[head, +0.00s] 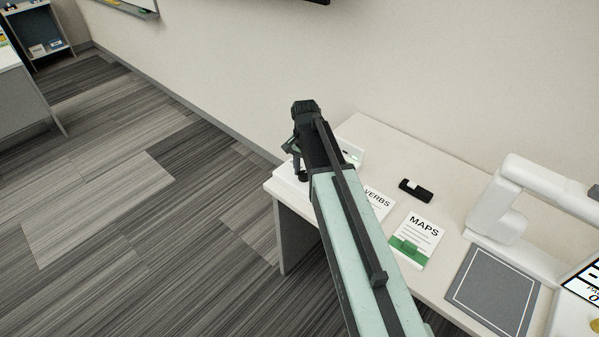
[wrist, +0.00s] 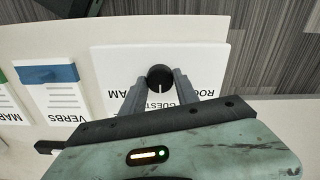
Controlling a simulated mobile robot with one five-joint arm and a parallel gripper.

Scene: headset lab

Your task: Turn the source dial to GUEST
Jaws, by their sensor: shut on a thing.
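The source dial (wrist: 158,70) is a round black knob with a white pointer mark, on a white panel (wrist: 215,60) in the wrist view. My gripper (wrist: 160,80) has a finger on each side of the knob and is shut on it. The pointer mark faces the bottom of the picture, towards upside-down lettering that seems to read GUEST and is partly hidden by a finger. Other labels beside it are cut off by my gripper. In the head view my gripper (head: 300,160) is over the white box (head: 288,172) at the table's left end; the dial is hidden.
The VERBS card (head: 378,203) and the green-banded MAPS card (head: 416,238) lie right of the box on the white table (head: 390,150). A small black object (head: 415,189) lies behind them. A white stand (head: 545,190) and grey pad (head: 492,290) are at the right.

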